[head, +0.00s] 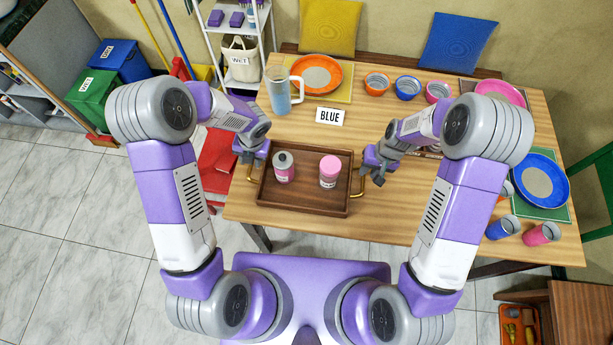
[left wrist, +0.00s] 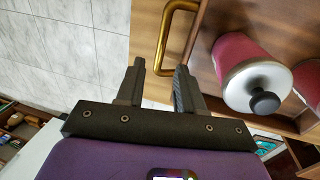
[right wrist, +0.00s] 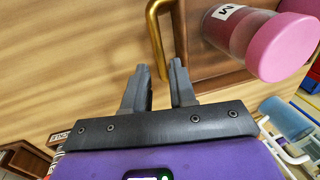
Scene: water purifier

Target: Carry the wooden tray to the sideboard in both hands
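The wooden tray (head: 303,207) lies on the table near its front edge, with a brass handle at each end. It holds a pink bottle with a dark-knobbed lid (head: 284,168) and a pink-lidded jar (head: 330,172), both upright. My left gripper (head: 249,160) is open at the tray's left end; in the left wrist view the brass handle (left wrist: 168,40) lies just ahead of its fingertips (left wrist: 159,66). My right gripper (head: 374,174) is open at the right end; in the right wrist view the other handle (right wrist: 154,35) reaches toward the gap between its fingertips (right wrist: 159,66). Contact cannot be told.
Plates, bowls and cups fill the table's back and right. A wooden cabinet (head: 578,312) stands at the lower right. Tiled floor (head: 80,235) is clear at left.

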